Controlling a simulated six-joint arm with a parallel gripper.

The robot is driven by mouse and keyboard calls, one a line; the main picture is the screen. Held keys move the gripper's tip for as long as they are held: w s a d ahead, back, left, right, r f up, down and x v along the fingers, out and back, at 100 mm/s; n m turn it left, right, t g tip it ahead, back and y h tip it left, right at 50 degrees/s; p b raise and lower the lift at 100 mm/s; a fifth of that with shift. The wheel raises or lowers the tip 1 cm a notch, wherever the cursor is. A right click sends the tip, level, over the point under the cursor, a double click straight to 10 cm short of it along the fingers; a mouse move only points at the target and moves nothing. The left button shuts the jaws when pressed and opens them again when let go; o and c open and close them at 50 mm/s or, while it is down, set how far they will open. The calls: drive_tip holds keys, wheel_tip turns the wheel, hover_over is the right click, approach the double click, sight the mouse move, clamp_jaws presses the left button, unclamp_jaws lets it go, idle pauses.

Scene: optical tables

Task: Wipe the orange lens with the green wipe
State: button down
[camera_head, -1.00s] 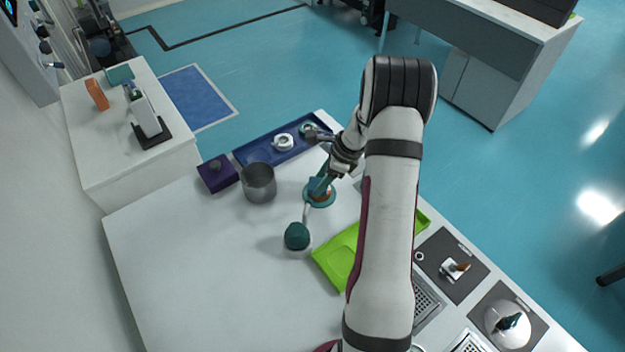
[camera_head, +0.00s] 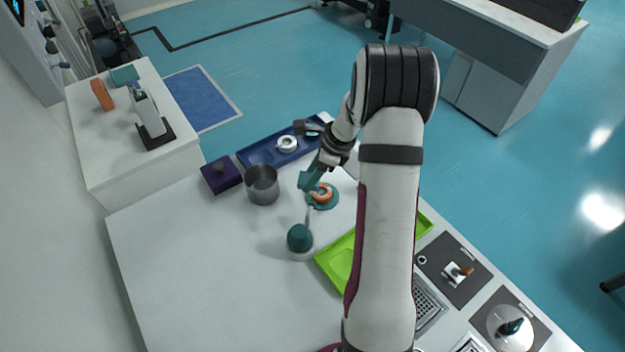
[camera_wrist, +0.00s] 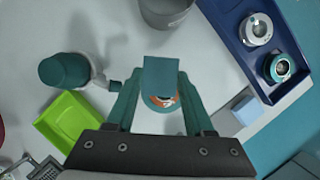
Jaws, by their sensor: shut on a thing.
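The orange lens (camera_head: 322,194) sits on a teal round base on the white table, and its orange ring shows in the head view. In the wrist view the orange lens (camera_wrist: 163,100) is partly hidden behind the green wipe. My gripper (camera_head: 308,181) is shut on the green wipe (camera_head: 306,182), a flat teal-green piece that also shows between the fingers in the wrist view (camera_wrist: 161,74). The gripper and wipe are just above and left of the lens in the head view. I cannot tell whether the wipe touches the lens.
A teal-capped bottle (camera_head: 299,238) stands close by. A grey cup (camera_head: 262,186), a purple box (camera_head: 221,175) and a blue tray (camera_head: 258,157) with round mounts lie beyond. A lime-green tray (camera_head: 336,262) lies nearer. The table's left part is clear.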

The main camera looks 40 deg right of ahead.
sight(306, 176)
drive_tip(key=shift+r, duration=1.65)
drive_tip(key=shift+d, duration=0.35)
drive_tip(key=d+m+t+h, duration=0.1)
drive_tip(key=d+m+h, duration=0.2)
drive_tip(key=d+m, duration=0.95)
drive_tip(key=d+f+n, duration=0.1)
drive_tip(key=f, duration=0.2)
drive_tip(key=d+f+n, duration=0.1)
drive_tip(key=f, duration=0.2)
drive_tip(key=d+f+n, duration=0.1)
drive_tip(key=f, duration=0.2)
drive_tip(key=shift+w+d+f+n+t, duration=0.25)
drive_tip(key=shift+w+f+t, duration=0.05)
drive_tip(key=shift+f, duration=0.1)
drive_tip(key=shift+c, duration=1.4)
unclamp_jaws()
